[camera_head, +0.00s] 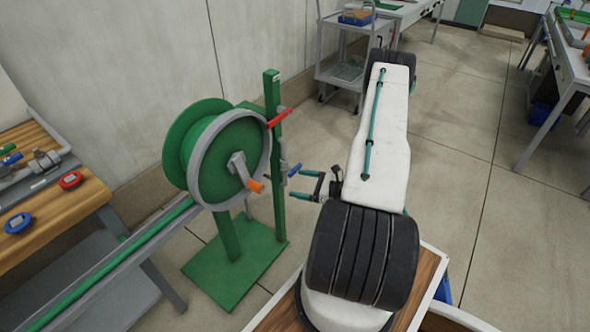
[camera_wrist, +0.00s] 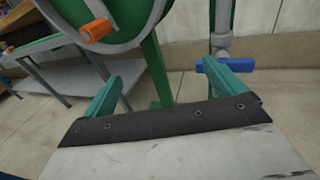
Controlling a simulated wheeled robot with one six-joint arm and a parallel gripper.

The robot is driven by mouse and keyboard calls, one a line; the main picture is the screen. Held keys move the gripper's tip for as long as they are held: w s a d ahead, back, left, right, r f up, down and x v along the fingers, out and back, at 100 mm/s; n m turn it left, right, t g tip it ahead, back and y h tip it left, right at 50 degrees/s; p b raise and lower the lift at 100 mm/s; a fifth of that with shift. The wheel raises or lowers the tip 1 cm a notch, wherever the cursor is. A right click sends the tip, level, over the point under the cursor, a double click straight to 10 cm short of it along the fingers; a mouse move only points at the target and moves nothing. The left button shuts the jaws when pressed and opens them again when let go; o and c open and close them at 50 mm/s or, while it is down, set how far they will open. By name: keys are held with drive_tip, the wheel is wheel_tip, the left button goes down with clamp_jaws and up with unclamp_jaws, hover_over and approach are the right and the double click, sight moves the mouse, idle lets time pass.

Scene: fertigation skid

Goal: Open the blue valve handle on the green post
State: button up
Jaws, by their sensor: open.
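The blue valve handle (camera_head: 294,170) sits on a grey pipe fitting on the green post (camera_head: 274,150), low on its right side. In the wrist view the blue handle (camera_wrist: 226,66) lies roughly level at the grey fitting, just beyond the right fingertip. My gripper (camera_head: 312,184) is open just right of the handle. In the wrist view my gripper (camera_wrist: 172,82) has its teal fingers spread wide with nothing between them. Whether the right finger touches the handle I cannot tell. A red handle (camera_head: 279,117) sits higher on the same post.
A green hose reel (camera_head: 212,150) with an orange crank knob (camera_head: 256,186) stands close left of the post. A wooden bench (camera_head: 60,205) with tools is at the left. A grey cart (camera_head: 342,70) stands behind. Open floor (camera_head: 455,190) lies to the right.

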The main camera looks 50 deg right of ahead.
sight(296, 169)
drive_tip(key=d+f+m+t+h, duration=0.2)
drive_tip(key=d+f+m+h, duration=0.1)
drive_tip(key=d+h, duration=0.3)
drive_tip(key=shift+m, duration=0.3)
drive_tip(key=w, duration=0.8)
drive_tip(key=shift+w+d+r, duration=0.15)
drive_tip(key=shift+w+r, duration=0.1)
drive_tip(key=shift+r, duration=0.05)
drive_tip(key=shift+c, duration=0.3)
drive_tip(key=c, duration=0.9)
